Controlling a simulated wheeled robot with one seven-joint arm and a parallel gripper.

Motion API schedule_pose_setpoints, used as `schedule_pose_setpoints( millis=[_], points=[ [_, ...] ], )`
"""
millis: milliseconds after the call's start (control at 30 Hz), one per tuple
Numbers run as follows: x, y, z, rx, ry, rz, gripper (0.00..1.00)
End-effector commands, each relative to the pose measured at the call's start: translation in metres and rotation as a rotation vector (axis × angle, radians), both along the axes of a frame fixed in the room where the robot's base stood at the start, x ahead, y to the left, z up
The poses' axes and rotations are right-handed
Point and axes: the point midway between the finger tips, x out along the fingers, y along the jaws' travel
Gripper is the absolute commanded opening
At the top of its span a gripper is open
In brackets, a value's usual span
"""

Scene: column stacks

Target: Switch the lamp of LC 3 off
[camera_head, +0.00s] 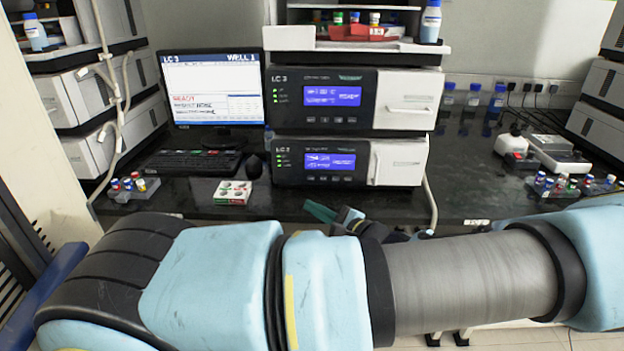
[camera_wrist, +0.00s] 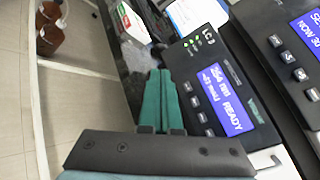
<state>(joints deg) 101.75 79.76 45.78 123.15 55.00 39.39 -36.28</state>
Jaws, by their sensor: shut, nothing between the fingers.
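In the head view the upper white-and-black module, LC 3 (camera_head: 388,82), has a lit blue display (camera_head: 332,96), green indicator lights (camera_head: 280,96) and a row of small buttons (camera_head: 325,120). The module below it, LC 2 (camera_head: 372,140), looks alike. My gripper (camera_head: 320,211) is low in front of LC 2, partly hidden by my arm. In the wrist view my gripper (camera_wrist: 160,74) has its green fingers shut and empty. They point beside a module panel (camera_wrist: 250,100) with grey buttons (camera_wrist: 195,102) and a display reading 254 nm READY. Its small label is hard to read.
A monitor (camera_head: 212,92) and keyboard (camera_head: 188,162) stand left of the modules. A small white-and-green box (camera_head: 233,192) lies near the bench's front edge. Vial racks (camera_head: 133,187) sit at left and right.

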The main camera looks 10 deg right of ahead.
Motion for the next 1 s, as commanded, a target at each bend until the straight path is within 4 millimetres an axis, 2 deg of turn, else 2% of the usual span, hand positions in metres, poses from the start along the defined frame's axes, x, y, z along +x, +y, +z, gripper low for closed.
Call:
schedule_pose_setpoints(
  millis=[167,700,1000],
  points=[
    [0.010,-0.002,-0.001,-0.002,0.000,0.002,0.00],
    [0.076,-0.014,-0.001,-0.002,-0.001,0.002,0.00],
    [0.086,-0.016,0.000,0.000,0.001,0.001,0.00]
  ],
)
